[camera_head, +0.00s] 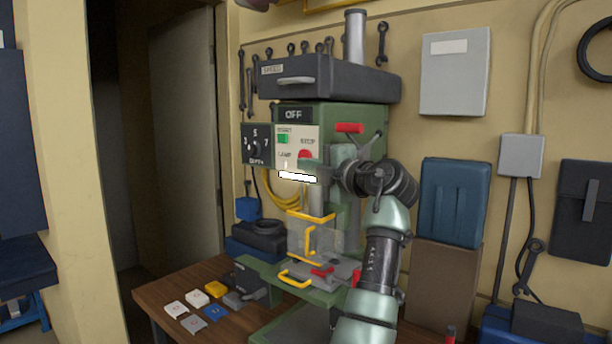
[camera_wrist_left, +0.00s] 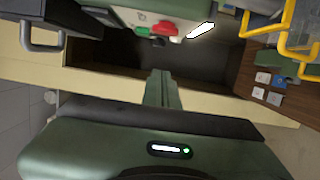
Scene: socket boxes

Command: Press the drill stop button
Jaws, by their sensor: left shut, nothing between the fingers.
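The drill press (camera_head: 335,115) has a pale control panel with a red stop button (camera_head: 305,154) under a STOP label. A green start button (camera_head: 283,139) is at its upper left, and the display above reads OFF. In the left wrist view, the shut fingers (camera_wrist_left: 162,78) point up the picture toward the panel. The red button (camera_wrist_left: 164,28) shows beyond the fingertips with a visible gap in the picture. I cannot tell the exact depth.
A lit white lamp bar (camera_head: 298,177) is just below the panel. A clear guard with yellow handles (camera_head: 310,240) stands over the drill table. Colored tiles (camera_head: 197,298) lie on the wooden bench. A red-handled lever (camera_head: 349,128) projects right of the panel.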

